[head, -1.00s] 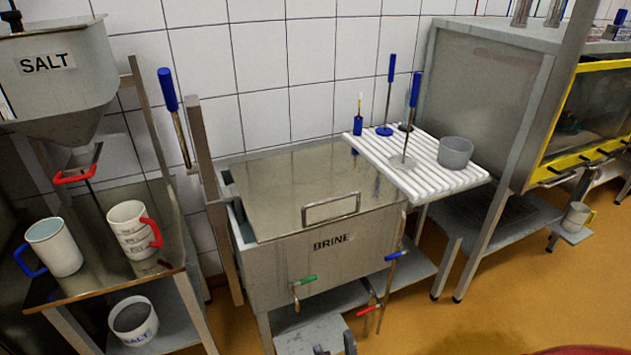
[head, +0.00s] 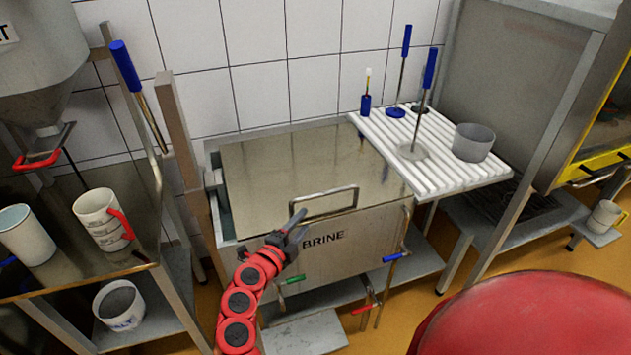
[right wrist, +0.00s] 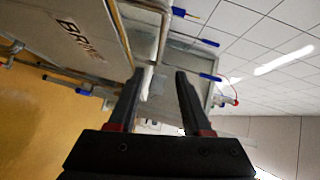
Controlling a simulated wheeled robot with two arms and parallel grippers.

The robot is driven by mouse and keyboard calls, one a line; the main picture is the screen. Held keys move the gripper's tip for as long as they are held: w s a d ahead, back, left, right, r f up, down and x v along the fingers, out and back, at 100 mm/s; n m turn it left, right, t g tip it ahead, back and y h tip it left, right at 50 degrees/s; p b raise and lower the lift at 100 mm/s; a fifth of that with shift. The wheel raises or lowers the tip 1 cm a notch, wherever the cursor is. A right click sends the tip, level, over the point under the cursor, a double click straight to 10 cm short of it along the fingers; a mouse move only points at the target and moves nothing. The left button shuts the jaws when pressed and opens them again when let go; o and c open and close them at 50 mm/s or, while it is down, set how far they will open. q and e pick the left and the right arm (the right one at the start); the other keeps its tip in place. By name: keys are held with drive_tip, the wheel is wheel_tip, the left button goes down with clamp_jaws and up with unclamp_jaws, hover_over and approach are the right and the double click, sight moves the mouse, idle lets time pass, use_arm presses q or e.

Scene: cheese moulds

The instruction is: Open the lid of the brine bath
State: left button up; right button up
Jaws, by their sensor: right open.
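The brine bath (head: 375,235) is a steel tank marked BRINE, standing against the tiled wall. Its flat metal lid (head: 285,170) is closed and has a bar handle (head: 324,203) along its front edge. My right gripper (head: 300,225) is open and empty at the left end of the handle, just in front of the tank. In the right wrist view its two fingers (right wrist: 157,85) are spread, with a pale metal bar, apparently the handle, showing beyond and between them. I cannot tell whether they touch it. My left gripper is not in view.
A white slatted rack (head: 435,160) with blue-handled tools and a grey cup (head: 473,142) adjoins the lid's right side. A shelf with mugs (head: 103,220) stands left. Green (head: 290,280) and blue (head: 396,257) tap handles are at the tank's front.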

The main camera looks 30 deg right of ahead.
sight(324, 192)
drive_tip(key=x, duration=0.5)
drive_tip(key=p+x, duration=0.1)
drive_tip(key=x, duration=0.5)
drive_tip(key=w+x, duration=0.1)
drive_tip(key=x, duration=0.5)
drive_tip(key=shift+a+f, duration=0.1)
drive_tip(key=shift+a, duration=0.1)
clamp_jaws()
idle(0.7)
